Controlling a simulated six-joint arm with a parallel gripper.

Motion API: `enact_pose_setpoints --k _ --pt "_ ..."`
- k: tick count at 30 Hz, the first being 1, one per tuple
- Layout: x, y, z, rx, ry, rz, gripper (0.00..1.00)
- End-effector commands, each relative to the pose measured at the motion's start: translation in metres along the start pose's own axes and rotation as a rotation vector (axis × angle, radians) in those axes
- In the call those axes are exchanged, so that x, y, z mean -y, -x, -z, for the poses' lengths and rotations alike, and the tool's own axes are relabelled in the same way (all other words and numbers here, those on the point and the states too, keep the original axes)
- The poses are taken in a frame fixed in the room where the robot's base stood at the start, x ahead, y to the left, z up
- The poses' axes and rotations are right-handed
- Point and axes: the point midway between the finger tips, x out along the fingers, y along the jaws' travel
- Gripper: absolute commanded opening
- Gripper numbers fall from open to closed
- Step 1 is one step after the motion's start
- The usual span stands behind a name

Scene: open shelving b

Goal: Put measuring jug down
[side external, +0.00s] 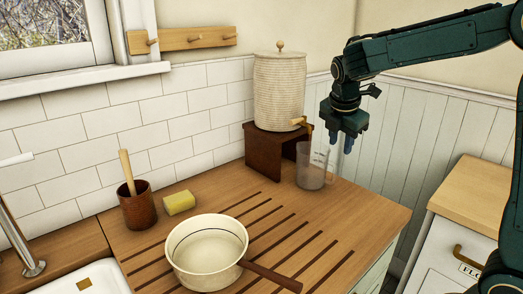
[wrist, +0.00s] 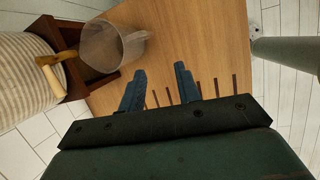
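The measuring jug (side external: 312,170) is clear with a handle and stands upright on the wooden counter, in front of the dispenser's stand. It also shows in the wrist view (wrist: 98,47), at the upper left, with its handle pointing right. My gripper (side external: 342,148) is above and to the right of the jug in the side view, apart from it. In the wrist view my gripper's two blue fingers (wrist: 160,78) are spread with bare counter between them. They hold nothing.
A ribbed dispenser (side external: 279,90) with a tap sits on a dark wooden stand (side external: 264,150). A white saucepan (side external: 206,254), a yellow sponge (side external: 179,203) and a brown pot (side external: 138,207) with a wooden tool stand on the counter (side external: 365,205). The counter's right side is clear.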

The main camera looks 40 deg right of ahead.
Motion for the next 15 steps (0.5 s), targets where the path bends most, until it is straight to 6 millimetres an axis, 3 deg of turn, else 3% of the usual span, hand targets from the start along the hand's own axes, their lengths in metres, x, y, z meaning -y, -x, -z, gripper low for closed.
enact_pose_setpoints --k 6,15 --pt "0.036 0.035 0.007 -0.069 -0.28 -0.06 0.33" --pt "0.091 0.068 0.022 -0.187 -0.662 -0.097 0.33"
